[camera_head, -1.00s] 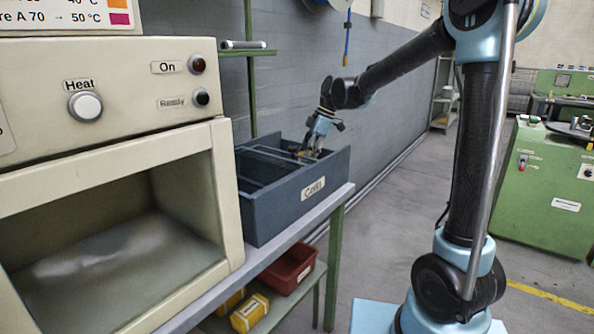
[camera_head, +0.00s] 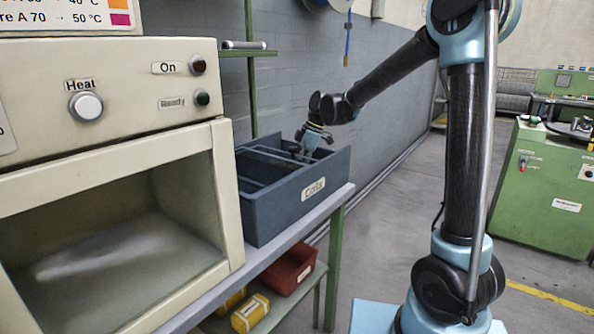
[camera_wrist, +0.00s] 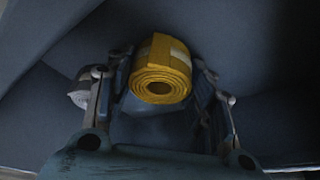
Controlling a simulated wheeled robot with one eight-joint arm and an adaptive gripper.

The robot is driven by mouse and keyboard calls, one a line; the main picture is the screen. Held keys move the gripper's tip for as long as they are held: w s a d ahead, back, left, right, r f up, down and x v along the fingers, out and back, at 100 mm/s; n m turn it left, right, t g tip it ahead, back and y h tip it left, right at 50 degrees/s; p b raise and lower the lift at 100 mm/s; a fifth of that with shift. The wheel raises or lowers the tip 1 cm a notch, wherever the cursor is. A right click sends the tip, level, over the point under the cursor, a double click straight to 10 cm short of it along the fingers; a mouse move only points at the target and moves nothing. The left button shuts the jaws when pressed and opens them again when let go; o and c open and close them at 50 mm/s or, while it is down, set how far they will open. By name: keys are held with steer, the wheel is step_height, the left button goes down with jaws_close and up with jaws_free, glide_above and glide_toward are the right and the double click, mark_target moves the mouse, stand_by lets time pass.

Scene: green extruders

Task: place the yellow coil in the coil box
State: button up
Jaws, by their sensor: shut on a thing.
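The coil box (camera_head: 272,217) is a dark grey-blue open box with a "Coils" label, standing on the bench right of the oven. My gripper (camera_head: 304,152) reaches down into its right rear part, fingers partly hidden by the walls. In the wrist view my gripper (camera_wrist: 162,98) is shut on the yellow coil (camera_wrist: 160,82), a rolled yellow strip with a pale label. The coil sits between the two fingers with its spiral end facing the camera, dark blue-grey box surfaces around it. The coil is hidden in the head view.
The cream oven (camera_head: 110,150) stands close on the left with its chamber open. Thin rails or dividers (camera_head: 268,155) cross the box's left part. A red bin (camera_head: 289,270) and yellow packs (camera_head: 249,313) lie on the shelf below. A grey wall (camera_head: 350,90) is behind.

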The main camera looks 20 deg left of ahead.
steer(key=o, duration=0.8)
steer(key=shift+f, duration=0.1)
steer(key=shift+o, duration=0.2)
steer(key=v, duration=1.2)
